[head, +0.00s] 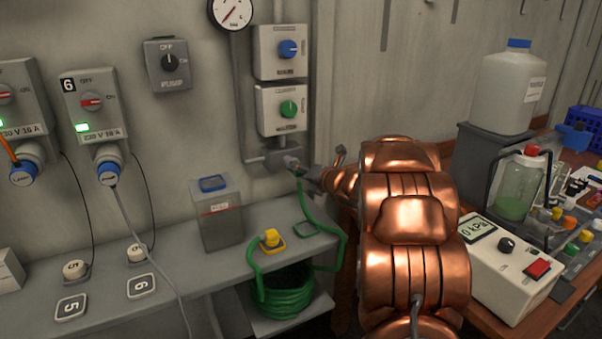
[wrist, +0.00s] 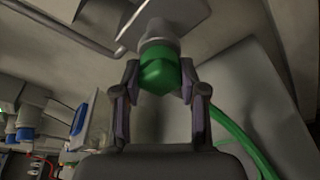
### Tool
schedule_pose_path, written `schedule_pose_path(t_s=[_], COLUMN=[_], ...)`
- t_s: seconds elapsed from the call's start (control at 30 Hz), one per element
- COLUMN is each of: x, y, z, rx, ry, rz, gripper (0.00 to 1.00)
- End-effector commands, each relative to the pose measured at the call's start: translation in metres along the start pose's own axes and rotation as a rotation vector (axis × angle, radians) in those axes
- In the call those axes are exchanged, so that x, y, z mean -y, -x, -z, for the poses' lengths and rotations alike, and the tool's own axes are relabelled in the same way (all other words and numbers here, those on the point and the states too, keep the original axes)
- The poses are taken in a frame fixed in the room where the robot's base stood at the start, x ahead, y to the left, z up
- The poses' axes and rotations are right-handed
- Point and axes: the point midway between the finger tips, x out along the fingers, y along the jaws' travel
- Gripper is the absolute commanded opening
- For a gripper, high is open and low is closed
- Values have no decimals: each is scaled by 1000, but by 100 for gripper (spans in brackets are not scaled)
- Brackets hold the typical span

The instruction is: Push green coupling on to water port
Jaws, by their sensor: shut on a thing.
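The green coupling (wrist: 158,70) is between the two fingers of my gripper (wrist: 160,80) in the wrist view, and the gripper is shut on it. A pale grey round fitting, which looks like the water port (wrist: 157,34), is straight in front of the coupling. The two look end to end, but I cannot tell how far the coupling is on. In the head view my gripper (head: 303,170) is at the grey wall fitting (head: 283,157) below the green-knob box (head: 283,109). The coupling is mostly hidden there. The green hose (head: 338,238) hangs from it.
A grey shelf (head: 185,260) runs below the fitting, with a grey canister (head: 217,212) and a yellow-knobbed item (head: 272,240). The coiled hose (head: 283,297) is below. A crowded wooden bench (head: 484,308) with a white pressure box (head: 507,270) stands right of my arm.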

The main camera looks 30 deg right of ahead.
Motion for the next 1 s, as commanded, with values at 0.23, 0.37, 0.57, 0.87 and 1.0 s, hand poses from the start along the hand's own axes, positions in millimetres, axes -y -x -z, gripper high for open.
schedule_pose_path(t_s=[0.23, 0.37, 0.57, 0.87, 1.0], x=[0, 0, 0, 0, 0], y=[-1, -1, -1, 12, 33], z=[-1, 0, 0, -2, -2], rx=[0, 0, 0, 2, 3], ry=[0, 0, 0, 2, 1], rz=[0, 0, 0, 2, 1], gripper=[57, 71, 71, 71, 71])
